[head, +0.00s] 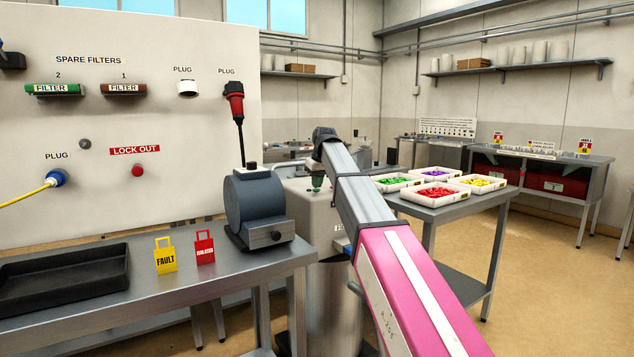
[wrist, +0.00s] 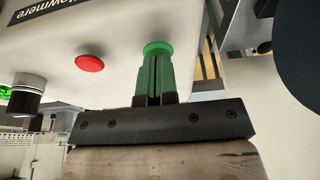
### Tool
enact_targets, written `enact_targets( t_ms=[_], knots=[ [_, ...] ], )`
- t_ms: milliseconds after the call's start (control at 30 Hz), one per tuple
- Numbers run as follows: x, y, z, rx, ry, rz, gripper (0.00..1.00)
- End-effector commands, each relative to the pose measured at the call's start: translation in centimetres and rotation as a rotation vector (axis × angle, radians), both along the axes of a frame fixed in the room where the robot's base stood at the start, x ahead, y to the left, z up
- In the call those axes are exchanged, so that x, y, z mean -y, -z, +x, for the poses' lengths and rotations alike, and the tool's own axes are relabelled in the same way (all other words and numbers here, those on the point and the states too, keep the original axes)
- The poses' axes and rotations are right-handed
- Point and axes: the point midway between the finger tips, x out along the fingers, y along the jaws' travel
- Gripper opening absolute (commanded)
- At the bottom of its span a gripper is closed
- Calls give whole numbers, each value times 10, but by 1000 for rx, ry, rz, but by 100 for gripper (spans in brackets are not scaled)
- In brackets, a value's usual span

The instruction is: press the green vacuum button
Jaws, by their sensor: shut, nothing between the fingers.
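The green button (wrist: 157,47) shows as a round green rim at the top of the wrist view, on the pale face of a machine. My gripper (wrist: 154,60) is shut and empty, its two green fingers side by side. The fingertips are right at the button and overlap its lower part. I cannot tell whether they touch it or whether it is pushed in. In the head view, my gripper (head: 317,187) points down over the top of the grey machine (head: 306,212), and the button cannot be made out there.
A red button (wrist: 89,63) and a black knob (wrist: 25,97) lie left of the green button. A grey motor-like unit (head: 254,207) stands on the bench left of the machine. A table with several trays (head: 435,192) of coloured pieces stands to the right.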

Motion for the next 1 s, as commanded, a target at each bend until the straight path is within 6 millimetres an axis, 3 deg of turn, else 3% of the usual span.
enact_targets(
  t_ms=[333, 667, 867, 1000],
  knots=[
    [0, 24, -1, -2, 0, 0, 0],
    [1, 28, -2, -9, -1, -4, 0],
    [-1, 9, 3, -3, 1, -2, 0],
    [-3, -21, 10, 7, 2, 3, 0]
  ],
)
